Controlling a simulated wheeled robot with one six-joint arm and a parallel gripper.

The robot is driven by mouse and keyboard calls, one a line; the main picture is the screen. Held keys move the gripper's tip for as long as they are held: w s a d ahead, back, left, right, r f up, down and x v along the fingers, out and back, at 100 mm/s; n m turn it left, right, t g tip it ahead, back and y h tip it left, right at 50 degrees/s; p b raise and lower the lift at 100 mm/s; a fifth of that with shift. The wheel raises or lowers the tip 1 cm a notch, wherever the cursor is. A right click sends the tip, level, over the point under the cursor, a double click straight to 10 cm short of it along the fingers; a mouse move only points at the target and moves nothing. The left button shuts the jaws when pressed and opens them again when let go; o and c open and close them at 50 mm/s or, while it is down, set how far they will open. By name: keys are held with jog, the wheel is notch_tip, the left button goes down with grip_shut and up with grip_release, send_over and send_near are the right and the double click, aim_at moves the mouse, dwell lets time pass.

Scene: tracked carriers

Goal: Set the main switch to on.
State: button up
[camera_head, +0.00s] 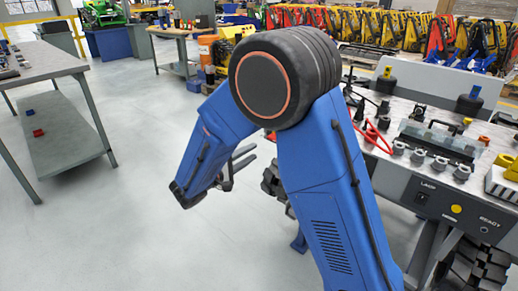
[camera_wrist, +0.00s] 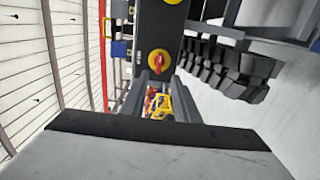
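The main switch (camera_wrist: 159,63) looks like a red rotary knob on a round yellow plate, set on a dark panel (camera_wrist: 158,32) in the wrist view. Its red handle lies roughly along the picture's vertical. I cannot make out its position marks. My gripper (camera_wrist: 160,98) is open and empty, its two dark fingers apart below the knob in the picture, not visibly touching it. In the head view my gripper (camera_head: 238,168) is open left of the carrier. I cannot make out the red knob there; my arm hides part of the carrier.
A second yellow round part (camera_wrist: 172,1) is on the panel. Black tracks (camera_wrist: 225,68) run close on the right. In the head view, the carrier's near panel (camera_head: 440,205) has a yellow disc (camera_head: 456,209). A workbench (camera_head: 45,62) stands left; the floor between is clear.

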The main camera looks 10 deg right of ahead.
jog(key=shift+v, duration=2.95)
jog(key=s+d+r+m+g+y, duration=0.15)
jog(key=s+d+g, duration=0.25)
jog(key=s+d, duration=0.45)
jog(key=s+d+r+m+g+y, duration=0.1)
jog(key=s+d+m+g+y, duration=0.3)
jog(key=d, duration=0.8)
jog(key=s+d+r+m+t+y, duration=0.1)
jog(key=s+y, duration=0.8)
jog(key=s, duration=1)
jog(key=shift+s+m+t, duration=0.3)
jog(key=shift+m+t, duration=0.05)
jog(key=shift+t, duration=0.25)
jog(key=shift+d+r, duration=0.1)
